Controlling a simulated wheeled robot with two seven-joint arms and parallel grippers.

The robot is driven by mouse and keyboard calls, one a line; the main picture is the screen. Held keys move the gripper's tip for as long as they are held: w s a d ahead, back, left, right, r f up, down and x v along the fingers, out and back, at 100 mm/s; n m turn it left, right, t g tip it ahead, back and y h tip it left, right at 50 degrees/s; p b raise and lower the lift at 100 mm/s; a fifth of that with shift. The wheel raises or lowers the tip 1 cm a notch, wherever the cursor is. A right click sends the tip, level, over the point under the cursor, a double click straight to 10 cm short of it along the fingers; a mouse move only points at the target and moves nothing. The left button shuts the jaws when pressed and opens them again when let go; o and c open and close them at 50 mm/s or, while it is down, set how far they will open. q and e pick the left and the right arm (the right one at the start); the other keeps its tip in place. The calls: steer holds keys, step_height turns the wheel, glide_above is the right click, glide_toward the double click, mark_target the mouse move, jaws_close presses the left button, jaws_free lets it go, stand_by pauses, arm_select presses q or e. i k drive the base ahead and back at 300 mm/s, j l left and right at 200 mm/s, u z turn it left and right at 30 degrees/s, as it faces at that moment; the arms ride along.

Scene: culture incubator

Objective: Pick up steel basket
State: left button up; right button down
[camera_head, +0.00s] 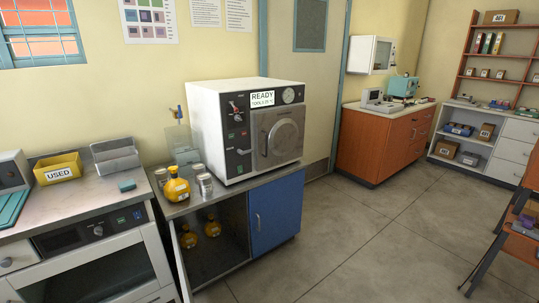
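A grey metal-looking container (117,162) stands on the left counter, right of the yellow bin. It may be the steel basket, but the view is too small to be sure. Its long side faces me and nothing touches it from above. Neither of my grippers is in view.
A yellow bin marked USED (58,173) and a small blue-green block (127,186) flank the grey container. A white autoclave marked READY (250,130), a yellow flask (177,188) and metal cans (205,184) stand on the lower cabinet. The floor (370,215) is clear.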

mark_target(116, 153)
steer(key=j+u, duration=0.25)
steer(key=j, duration=1.25)
